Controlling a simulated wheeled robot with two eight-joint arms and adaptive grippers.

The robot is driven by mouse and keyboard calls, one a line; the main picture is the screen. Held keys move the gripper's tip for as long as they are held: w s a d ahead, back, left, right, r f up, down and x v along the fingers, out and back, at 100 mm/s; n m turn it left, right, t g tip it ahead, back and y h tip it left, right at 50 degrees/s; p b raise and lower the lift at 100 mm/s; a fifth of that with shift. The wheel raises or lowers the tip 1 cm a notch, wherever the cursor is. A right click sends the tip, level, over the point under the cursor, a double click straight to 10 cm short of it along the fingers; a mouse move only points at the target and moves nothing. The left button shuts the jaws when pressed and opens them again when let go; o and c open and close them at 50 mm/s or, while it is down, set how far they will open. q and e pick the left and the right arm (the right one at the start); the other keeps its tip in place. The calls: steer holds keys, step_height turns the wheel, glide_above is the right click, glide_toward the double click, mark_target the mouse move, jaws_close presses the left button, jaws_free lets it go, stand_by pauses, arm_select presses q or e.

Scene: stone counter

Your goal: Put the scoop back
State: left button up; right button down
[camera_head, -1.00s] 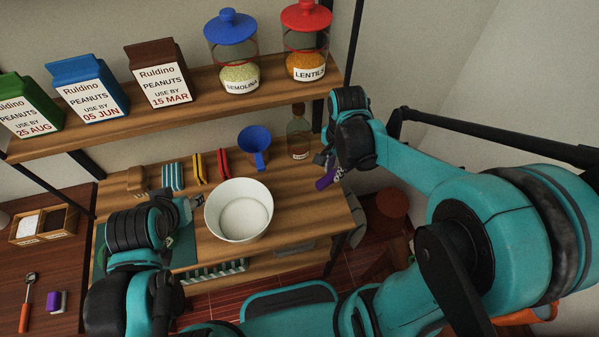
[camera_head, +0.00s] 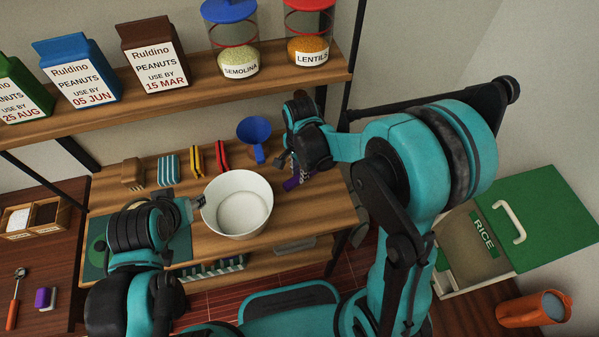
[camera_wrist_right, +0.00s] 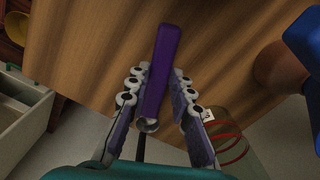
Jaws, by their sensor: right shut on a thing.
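A scoop with a purple handle (camera_wrist_right: 162,70) and a small metal end is in my right gripper (camera_wrist_right: 160,95). The fingers are shut on it from both sides. In the head view my right gripper (camera_head: 292,168) is above the right end of the wooden counter (camera_head: 325,208), right of the white bowl (camera_head: 238,207). Only a bit of the purple handle shows there; the arm hides the rest. My left gripper (camera_head: 199,203) is at the bowl's left rim; its jaw opening is unclear.
A blue funnel (camera_head: 255,133) stands behind the bowl. At the right, a rice bin (camera_head: 470,245) has its green lid (camera_head: 530,215) raised, with an orange cup (camera_head: 535,308) nearby. An orange-handled spoon (camera_head: 13,312) lies on the left table. Jars and cartons fill the shelf (camera_head: 200,95).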

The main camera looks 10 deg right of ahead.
steer(key=shift+f, duration=0.1)
steer(key=c, duration=1.3)
jaws_free()
steer(key=shift+c, duration=0.2)
